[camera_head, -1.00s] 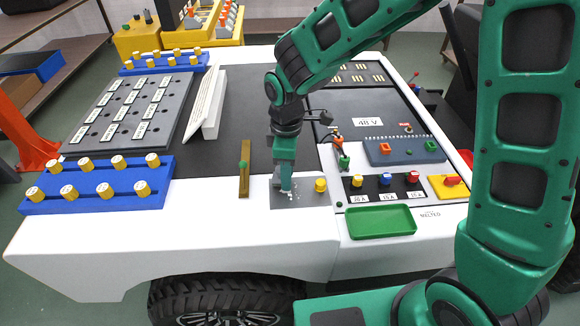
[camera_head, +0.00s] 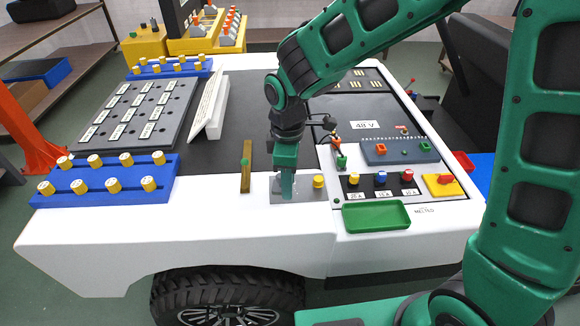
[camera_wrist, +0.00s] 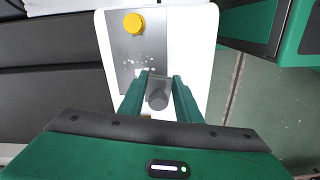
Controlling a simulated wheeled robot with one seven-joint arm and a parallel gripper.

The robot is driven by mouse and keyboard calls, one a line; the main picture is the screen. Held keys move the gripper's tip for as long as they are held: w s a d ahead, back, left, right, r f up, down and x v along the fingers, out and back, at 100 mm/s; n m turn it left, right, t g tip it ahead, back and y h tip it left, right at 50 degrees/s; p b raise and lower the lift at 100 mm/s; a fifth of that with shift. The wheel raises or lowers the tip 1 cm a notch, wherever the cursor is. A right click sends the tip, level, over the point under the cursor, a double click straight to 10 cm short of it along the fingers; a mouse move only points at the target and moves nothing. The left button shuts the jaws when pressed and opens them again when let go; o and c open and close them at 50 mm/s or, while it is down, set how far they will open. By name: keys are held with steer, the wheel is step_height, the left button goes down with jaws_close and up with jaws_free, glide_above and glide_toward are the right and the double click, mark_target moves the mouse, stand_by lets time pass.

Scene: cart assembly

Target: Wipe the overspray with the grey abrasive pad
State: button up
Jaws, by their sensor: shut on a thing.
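My gripper (camera_head: 287,192) reaches down to a grey metal plate (camera_head: 312,194) on the white front edge of the cart. In the wrist view the two green fingers of my gripper (camera_wrist: 158,92) are closed around a grey pad with a round dark grey knob (camera_wrist: 158,99). White overspray specks (camera_wrist: 149,68) lie on the plate (camera_wrist: 124,48), just beyond the fingertips. The pad's underside is hidden, so I cannot tell whether it touches the plate. In the head view my fingers hide the pad.
A yellow knob (camera_head: 319,181) stands on the plate close to my gripper. A brass strip (camera_head: 246,168) lies left of it. A green tray (camera_head: 376,217) and a panel with coloured buttons (camera_head: 381,187) are to the right. A blue rack of yellow knobs (camera_head: 108,187) is at left.

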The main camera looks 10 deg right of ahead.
steer(key=shift+w+r, duration=0.1)
steer(key=shift+r, duration=2.4)
